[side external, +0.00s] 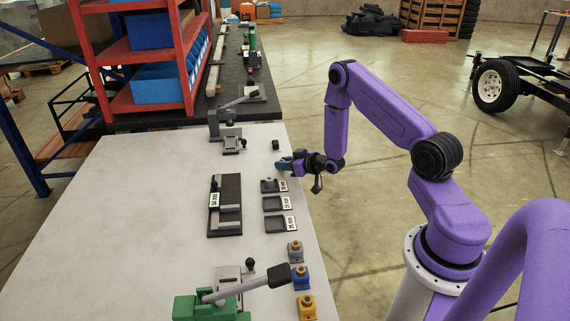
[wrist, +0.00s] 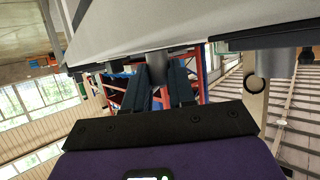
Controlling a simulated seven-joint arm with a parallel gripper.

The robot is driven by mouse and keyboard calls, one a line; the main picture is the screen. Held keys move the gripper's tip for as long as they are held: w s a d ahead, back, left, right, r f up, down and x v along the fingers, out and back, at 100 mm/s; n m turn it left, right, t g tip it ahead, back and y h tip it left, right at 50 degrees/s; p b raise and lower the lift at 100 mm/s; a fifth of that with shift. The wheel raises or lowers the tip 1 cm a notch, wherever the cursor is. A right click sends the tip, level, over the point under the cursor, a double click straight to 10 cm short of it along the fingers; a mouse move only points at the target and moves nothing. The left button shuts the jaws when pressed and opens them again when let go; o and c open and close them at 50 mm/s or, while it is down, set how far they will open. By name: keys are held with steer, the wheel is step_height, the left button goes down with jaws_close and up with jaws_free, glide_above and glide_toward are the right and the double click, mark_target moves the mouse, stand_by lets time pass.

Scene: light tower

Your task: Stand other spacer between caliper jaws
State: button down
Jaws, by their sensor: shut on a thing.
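My gripper (side external: 284,163) is low over the right edge of the pale table, fingers pointing left. In the wrist view its two dark fingers (wrist: 167,88) are shut on a small grey spacer (wrist: 157,66), which looks cylindrical. The side view does not show the held spacer clearly. The caliper (side external: 238,219) is a black plate with grey jaws and a white label reading about 54 mm. It lies flat on the table, left of and nearer the camera than my gripper. Whether anything stands between its jaws is too small to tell.
Three dark labelled trays (side external: 265,204) lie in a row right of the caliper. A small dark block (side external: 276,145) stands just beyond my gripper. A grey lever clamp (side external: 229,130) is farther back. A green clamp (side external: 205,306) and several knobbed blocks (side external: 302,283) are nearer the camera.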

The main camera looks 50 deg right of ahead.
steer(key=shift+f, duration=0.2)
steer(key=c, duration=0.9)
jaws_free()
steer(key=shift+c, duration=0.2)
